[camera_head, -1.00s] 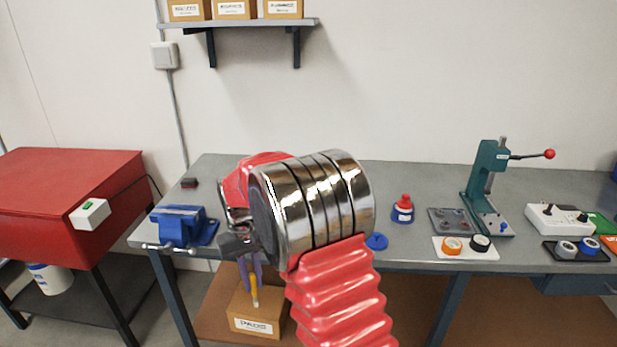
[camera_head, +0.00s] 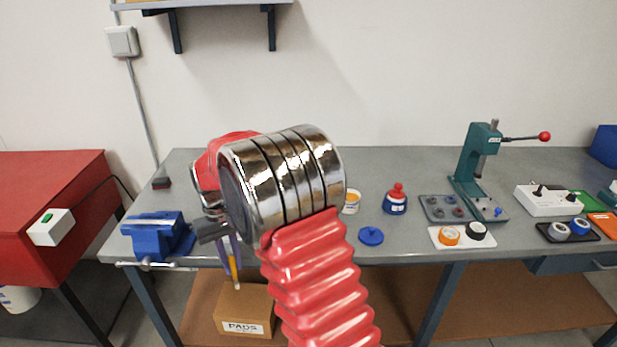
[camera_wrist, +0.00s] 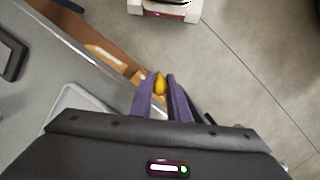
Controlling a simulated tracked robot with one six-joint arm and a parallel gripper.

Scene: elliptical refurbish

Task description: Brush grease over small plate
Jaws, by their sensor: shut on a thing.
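My gripper (camera_head: 230,252) hangs in front of the bench's front edge, right of the blue vise, partly hidden by my arm. Its purple fingers are shut on a thin yellow-orange brush (camera_head: 235,268) that points downward. In the wrist view the brush's rounded yellow end (camera_wrist: 160,84) shows between the fingertips. An open white grease tub (camera_head: 352,201) with orange contents stands on the bench, partly behind my arm. A blue lid (camera_head: 371,236) lies in front of it. A grey plate (camera_head: 434,213) with several round pads and a white plate (camera_head: 437,240) with two rings lie to the right; which is the small plate I cannot tell.
A blue vise (camera_head: 157,237) is at the bench's left end. A red-capped blue bottle (camera_head: 396,200) stands beside the tub. A green press (camera_head: 478,170), a white control box (camera_head: 545,200) and a black tray (camera_head: 571,237) are to the right. A cardboard box (camera_head: 245,311) sits below.

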